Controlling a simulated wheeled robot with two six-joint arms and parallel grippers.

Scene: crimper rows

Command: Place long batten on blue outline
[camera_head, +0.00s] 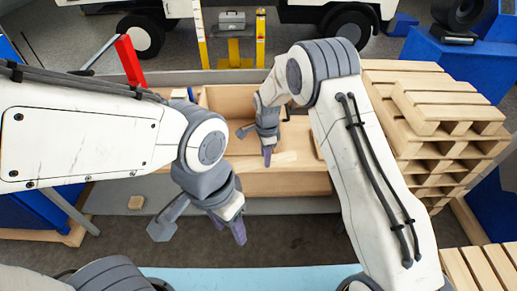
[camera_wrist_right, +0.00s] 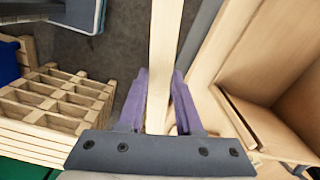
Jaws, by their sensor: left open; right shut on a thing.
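My right gripper (camera_head: 267,158) points down over the light wooden surface in the head view. In the right wrist view its purple fingers (camera_wrist_right: 165,105) are shut on the long batten (camera_wrist_right: 165,50), a pale wooden strip running from between them to the top edge. In the head view I cannot tell the batten apart from the wood around it. My left gripper (camera_head: 228,222) is open and empty, over the dark floor left of the right gripper. I cannot make out a blue outline in either view.
A wooden box-like bench (camera_head: 285,182) lies under the right gripper. Stacked pallets (camera_head: 440,112) stand at the right; they also show in the right wrist view (camera_wrist_right: 55,105). A pale blue strip (camera_head: 250,281) crosses the bottom.

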